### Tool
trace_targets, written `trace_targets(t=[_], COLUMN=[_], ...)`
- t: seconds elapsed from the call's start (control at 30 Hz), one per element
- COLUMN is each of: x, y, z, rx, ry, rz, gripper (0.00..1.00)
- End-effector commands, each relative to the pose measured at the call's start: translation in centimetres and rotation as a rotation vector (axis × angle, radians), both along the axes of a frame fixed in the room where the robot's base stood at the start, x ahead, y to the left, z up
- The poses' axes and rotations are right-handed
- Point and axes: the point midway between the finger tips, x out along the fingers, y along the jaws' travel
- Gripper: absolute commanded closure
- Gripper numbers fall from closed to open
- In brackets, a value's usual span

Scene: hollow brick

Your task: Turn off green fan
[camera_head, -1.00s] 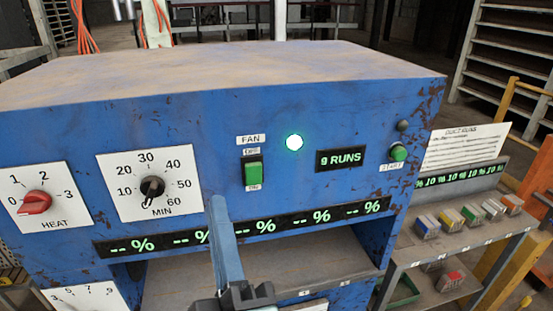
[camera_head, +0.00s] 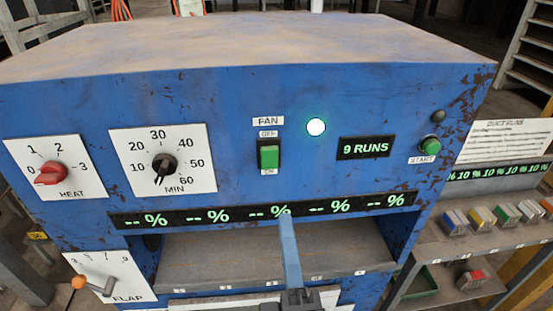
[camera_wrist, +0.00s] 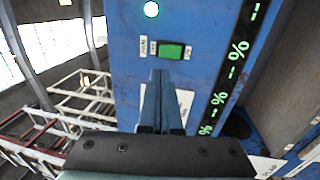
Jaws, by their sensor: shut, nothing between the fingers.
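The green fan switch (camera_head: 269,156) is a rocker on the front of the blue machine (camera_head: 225,120). Labels FAN and OFF are above it and ON below it. A round lamp (camera_head: 316,127) up and right of it glows whitish green. My gripper (camera_head: 286,218) is shut and empty, its fingers pointing at the panel below and slightly right of the switch, in front of the percent display. In the wrist view the picture is turned; the switch (camera_wrist: 171,50) is just beyond my fingertips (camera_wrist: 161,74), with a gap in the picture. I cannot tell which end of the rocker is pressed in.
A red HEAT knob (camera_head: 50,174), a black MIN dial (camera_head: 164,164) and an orange-tipped FLAP lever (camera_head: 79,282) are left. A green START button (camera_head: 431,144) is right. An open slot (camera_head: 225,258) lies below the percent display (camera_head: 330,207). A shelf with small blocks (camera_head: 480,222) stands right.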

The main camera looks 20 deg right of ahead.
Motion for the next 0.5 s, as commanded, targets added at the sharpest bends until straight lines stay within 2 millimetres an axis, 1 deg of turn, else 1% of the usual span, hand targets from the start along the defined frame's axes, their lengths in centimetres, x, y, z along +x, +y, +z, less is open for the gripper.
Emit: trace_targets(t=[0.03,0.07,0.5], x=[0.8,1.2,8.9], y=[-0.2,-0.3,-2.6], z=[0.6,0.7,2.1], rx=[0.0,0.001,0.002], ry=[-0.002,-0.003,-0.002], rz=[0.0,0.0,0.0], gripper=[1.0,1.0,1.0])
